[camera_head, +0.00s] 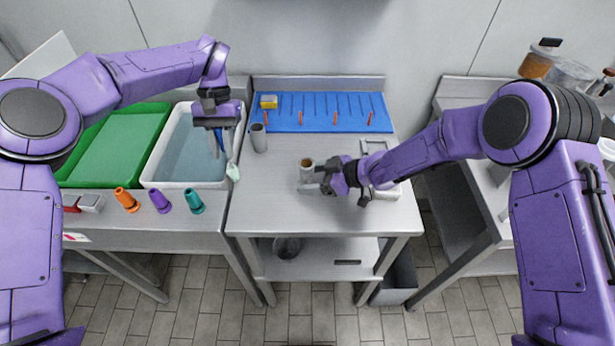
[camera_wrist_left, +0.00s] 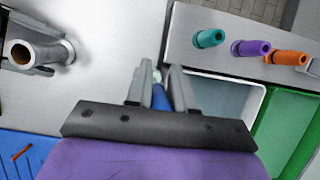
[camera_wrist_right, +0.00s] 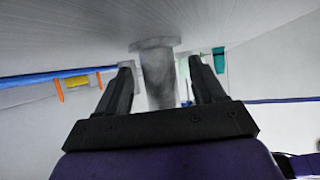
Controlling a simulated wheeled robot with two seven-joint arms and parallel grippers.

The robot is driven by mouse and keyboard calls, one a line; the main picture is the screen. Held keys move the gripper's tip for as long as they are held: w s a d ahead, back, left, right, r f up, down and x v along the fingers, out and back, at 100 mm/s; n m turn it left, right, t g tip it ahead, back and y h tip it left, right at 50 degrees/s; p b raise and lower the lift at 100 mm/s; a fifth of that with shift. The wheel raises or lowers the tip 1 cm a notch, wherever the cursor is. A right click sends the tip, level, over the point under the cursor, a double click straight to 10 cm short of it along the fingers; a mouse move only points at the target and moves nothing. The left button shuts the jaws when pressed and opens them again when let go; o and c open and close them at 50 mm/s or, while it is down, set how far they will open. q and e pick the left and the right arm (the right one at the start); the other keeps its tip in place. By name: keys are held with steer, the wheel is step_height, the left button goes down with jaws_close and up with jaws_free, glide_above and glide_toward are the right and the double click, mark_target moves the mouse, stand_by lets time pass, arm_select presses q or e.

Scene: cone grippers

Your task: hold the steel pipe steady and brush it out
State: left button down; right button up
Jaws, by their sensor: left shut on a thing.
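The steel pipe (camera_head: 306,175) stands upright on the steel table, its open end brownish inside. It shows in the left wrist view (camera_wrist_left: 50,52) and in the right wrist view (camera_wrist_right: 158,75). My right gripper (camera_head: 316,180) is open around the pipe, with a gap at each finger in the right wrist view. My left gripper (camera_head: 220,140) is shut on the brush, whose blue handle (camera_wrist_left: 161,98) shows between the fingers. The pale brush head (camera_head: 233,172) hangs down by the tub's right rim, apart from the pipe. The handle's upper part is hidden.
A second grey pipe (camera_head: 259,138) stands at the table's back left. A blue board (camera_head: 330,126) with orange pegs and a yellow block (camera_head: 268,101) lies behind. The white tub (camera_head: 188,185), green tray (camera_head: 118,145) and orange (camera_head: 126,200), purple (camera_head: 160,201) and teal (camera_head: 194,201) cones are left.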

steer(key=shift+d+r, duration=0.1)
steer(key=shift+d, duration=0.05)
stand_by(0.4)
steer(key=shift+s+d+r, duration=0.25)
steer(key=shift+d+r, duration=0.1)
steer(key=shift+d, duration=0.25)
steer(key=shift+a, duration=0.1)
stand_by(0.4)
steer(key=shift+x, duration=0.85)
steer(key=c, duration=1)
steer(key=shift+c, duration=0.2)
